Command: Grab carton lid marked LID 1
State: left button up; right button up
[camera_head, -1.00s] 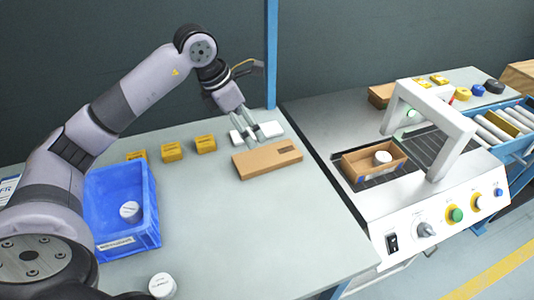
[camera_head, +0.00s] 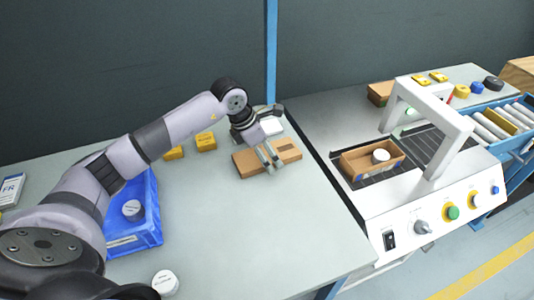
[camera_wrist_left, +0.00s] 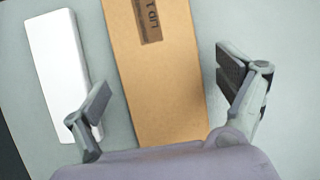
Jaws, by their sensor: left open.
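The carton lid marked LID 1 (camera_head: 286,153) is a flat brown cardboard piece lying on the grey bench. In the left wrist view the lid (camera_wrist_left: 160,80) runs between my open fingers, with its dark LID 1 label near the top edge. My left gripper (camera_head: 268,156) is open and stands over the lid, its fingers on either side of it. In the left wrist view the left gripper (camera_wrist_left: 168,92) holds nothing, and gaps show between the fingers and the lid's edges. The fingers' height over the bench is hard to tell. My right gripper is out of view.
A white block (camera_wrist_left: 60,60) lies close beside the lid. Yellow boxes (camera_head: 206,141) stand to its left, and a blue crate (camera_head: 150,235) stands further left. A white machine with an arch (camera_head: 440,110) holds an open carton (camera_head: 360,155) on the right. The bench's front middle is clear.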

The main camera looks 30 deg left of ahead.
pick_arm(q)
jog(key=c, duration=1.2)
